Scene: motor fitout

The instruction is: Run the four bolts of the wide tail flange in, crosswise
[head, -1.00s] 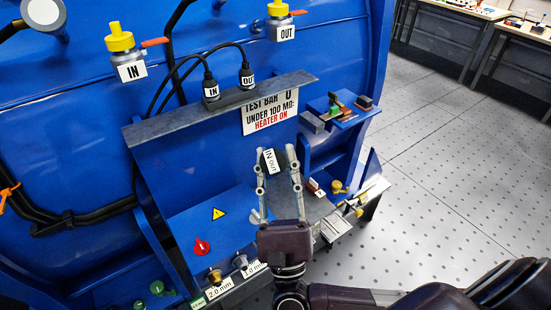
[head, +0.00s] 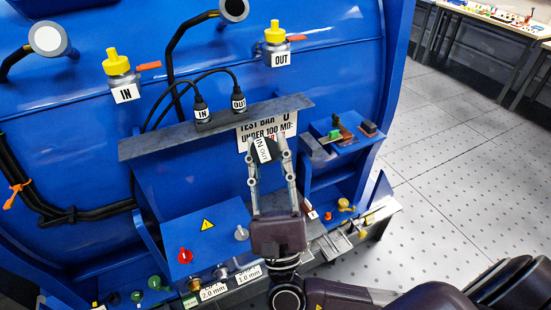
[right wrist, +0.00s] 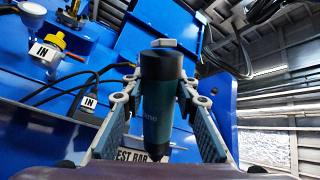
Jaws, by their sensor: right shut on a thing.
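In the right wrist view the tool (right wrist: 160,95) is dark teal, roughly upright in the picture, with a pale grey end at the top. The two fingers of the right gripper (right wrist: 165,100) stand on either side of it. I cannot make out the wide tail flange or its bolts. My left gripper is not in view.
A grey ledge (head: 165,143) with two black cable plugs (head: 200,108) runs above the gripper. A blue box (head: 200,235) with a red knob (head: 185,256) stands at lower left. A small blue shelf (head: 350,145) with blocks is at right. Open floor (head: 450,180) lies further right.

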